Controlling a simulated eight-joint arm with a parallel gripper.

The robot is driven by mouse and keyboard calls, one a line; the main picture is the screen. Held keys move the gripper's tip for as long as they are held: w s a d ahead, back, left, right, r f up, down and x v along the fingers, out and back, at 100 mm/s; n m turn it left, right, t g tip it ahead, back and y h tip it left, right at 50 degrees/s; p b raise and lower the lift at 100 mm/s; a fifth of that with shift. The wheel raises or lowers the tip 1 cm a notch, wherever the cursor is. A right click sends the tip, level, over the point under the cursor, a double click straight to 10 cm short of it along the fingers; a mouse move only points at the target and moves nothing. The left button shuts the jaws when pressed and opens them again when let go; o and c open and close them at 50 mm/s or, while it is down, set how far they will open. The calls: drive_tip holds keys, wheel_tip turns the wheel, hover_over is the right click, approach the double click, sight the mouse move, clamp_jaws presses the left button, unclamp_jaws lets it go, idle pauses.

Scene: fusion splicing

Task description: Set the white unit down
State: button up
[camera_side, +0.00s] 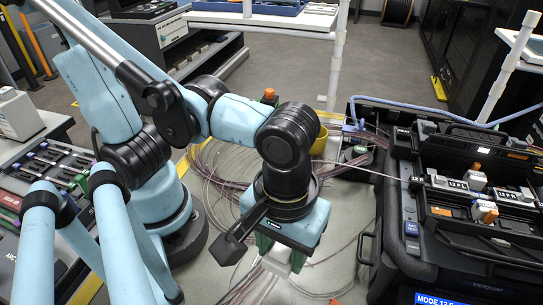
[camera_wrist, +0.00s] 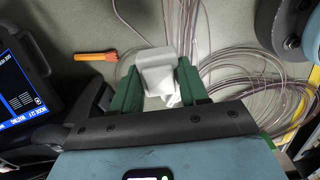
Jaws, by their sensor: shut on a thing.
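In the side view only a lower part of the white unit (camera_side: 276,264) shows below my gripper; the rest is hidden by the fingers and gripper body. I cannot tell whether its underside touches the surface.
The open black splicer case (camera_side: 411,228) stands close on the right, with a lit screen that also shows in the wrist view (camera_wrist: 20,88). Coiled fibres (camera_side: 215,165) lie around my gripper. A yellow cup (camera_side: 319,142) stands behind it. An orange marker (camera_wrist: 95,56) lies on the pale surface.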

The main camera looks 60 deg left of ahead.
drive_tip(key=shift+w+a+r, duration=0.15)
drive_tip(key=shift+w+r, duration=0.05)
drive_tip(key=w+a+n, duration=0.6)
drive_tip(key=a+n, duration=0.4)
drive_tip(key=a, duration=0.1)
drive_tip(key=n, duration=1)
hover_over(228, 159)
wheel_tip(228, 159, down, 6)
drive_tip(key=shift+r, duration=0.15)
drive_tip(key=shift+f, duration=2)
drive_tip(key=shift+f, duration=0.15)
drive_tip(key=o, duration=1)
drive_tip(key=shift+o, duration=0.2)
